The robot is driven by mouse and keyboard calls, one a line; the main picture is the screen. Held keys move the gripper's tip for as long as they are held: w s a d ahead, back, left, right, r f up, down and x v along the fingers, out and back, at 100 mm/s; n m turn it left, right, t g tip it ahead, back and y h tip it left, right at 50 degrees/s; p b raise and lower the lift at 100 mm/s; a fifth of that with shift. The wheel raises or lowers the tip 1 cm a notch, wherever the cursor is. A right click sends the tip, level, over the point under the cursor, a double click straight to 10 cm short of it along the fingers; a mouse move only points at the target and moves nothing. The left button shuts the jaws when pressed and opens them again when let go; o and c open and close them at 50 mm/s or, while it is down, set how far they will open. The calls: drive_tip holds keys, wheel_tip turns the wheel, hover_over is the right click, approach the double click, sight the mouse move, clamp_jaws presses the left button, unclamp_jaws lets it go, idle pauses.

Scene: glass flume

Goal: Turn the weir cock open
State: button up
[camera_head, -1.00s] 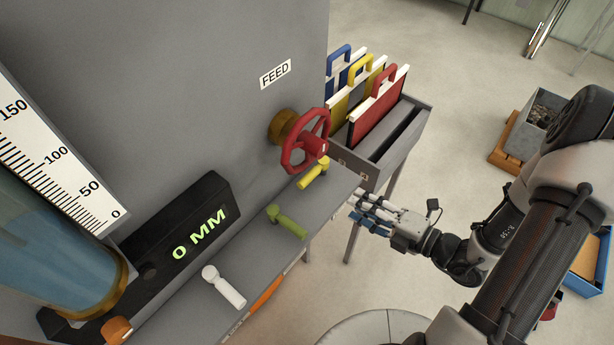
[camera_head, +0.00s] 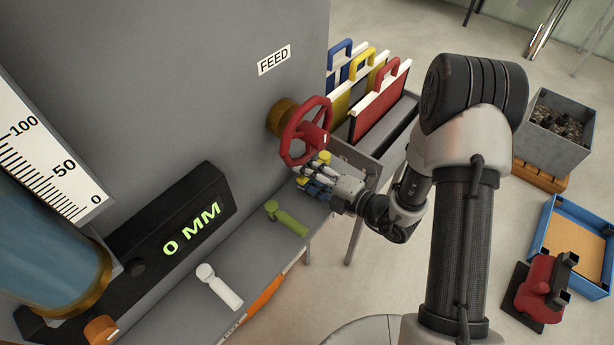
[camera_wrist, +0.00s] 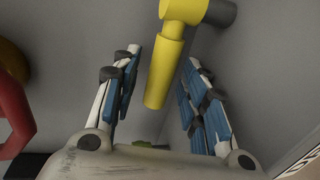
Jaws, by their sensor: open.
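Short cock handles stand along the grey ledge: yellow (camera_head: 323,157), green (camera_head: 287,218) and white (camera_head: 219,287). No readable label shows which one is the weir cock. My gripper (camera_head: 311,182) is at the yellow handle, below the red wheel. In the wrist view, the yellow handle (camera_wrist: 166,72) lies between my open, blue-padded fingers (camera_wrist: 160,60), with a gap on each side. Its round hub is at the top of that view. In the head view, my fingers hide most of the yellow handle.
The red FEED handwheel (camera_head: 306,130) is just above my gripper; its rim also shows at left in the wrist view (camera_wrist: 12,112). A rack (camera_head: 372,165) with coloured-handled plates stands behind. A black display (camera_head: 190,235) reads 0 MM. An orange part (camera_head: 262,297) is on the ledge's front edge.

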drive_tip(key=shift+w+a, duration=0.25)
drive_tip(key=shift+a, duration=0.05)
clamp_jaws()
idle(0.5)
